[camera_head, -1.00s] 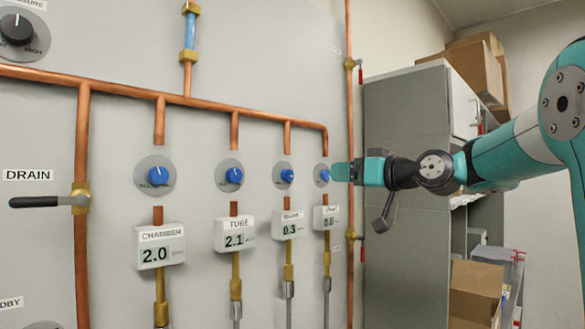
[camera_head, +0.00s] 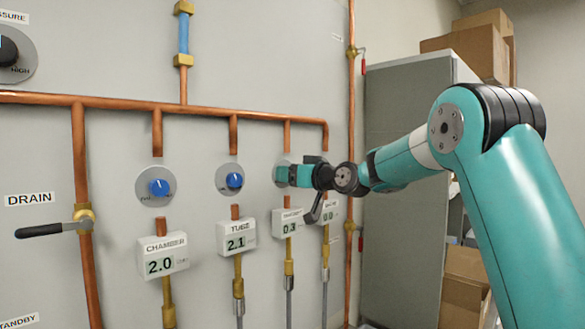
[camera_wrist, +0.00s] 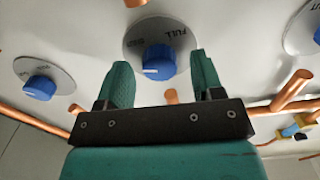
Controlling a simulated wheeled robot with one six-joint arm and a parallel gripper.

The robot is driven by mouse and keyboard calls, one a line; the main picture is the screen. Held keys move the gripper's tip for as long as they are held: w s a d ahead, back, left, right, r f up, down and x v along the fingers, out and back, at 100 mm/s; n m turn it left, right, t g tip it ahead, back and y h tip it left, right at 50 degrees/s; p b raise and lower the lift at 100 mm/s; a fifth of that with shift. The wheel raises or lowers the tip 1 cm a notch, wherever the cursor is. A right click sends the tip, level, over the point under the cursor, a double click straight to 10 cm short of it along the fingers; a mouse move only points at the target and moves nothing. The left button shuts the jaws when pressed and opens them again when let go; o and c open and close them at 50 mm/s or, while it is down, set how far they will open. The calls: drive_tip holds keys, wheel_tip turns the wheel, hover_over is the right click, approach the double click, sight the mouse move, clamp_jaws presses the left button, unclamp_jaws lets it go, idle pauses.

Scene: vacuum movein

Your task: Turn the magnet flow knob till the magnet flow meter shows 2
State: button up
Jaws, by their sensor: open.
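The third knob from the left, above the meter (camera_head: 289,223) reading 0.3, is mostly hidden behind my gripper (camera_head: 282,175) in the head view. That meter's label is too blurred to read surely. In the wrist view the blue knob (camera_wrist: 158,62) sits on a round grey plate marked FULL. My gripper (camera_wrist: 162,78) is open, with one green finger on each side of the knob. Gaps show between the knob and both fingers, and I see no grip on it.
Left of it are the TUBE knob (camera_head: 235,181) with its meter (camera_head: 236,235) at 2.1 and the CHAMBER knob (camera_head: 158,187) with its meter (camera_head: 163,256) at 2.0. The fourth meter (camera_head: 330,210) is partly hidden. Copper pipes (camera_head: 200,106) cross the panel.

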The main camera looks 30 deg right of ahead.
drive_tip(key=shift+w, duration=0.1)
drive_tip(key=c, duration=0.9)
drive_tip(key=shift+f+n+b, duration=0.2)
drive_tip(key=shift+n+b, duration=0.1)
drive_tip(key=shift+b, duration=0.45)
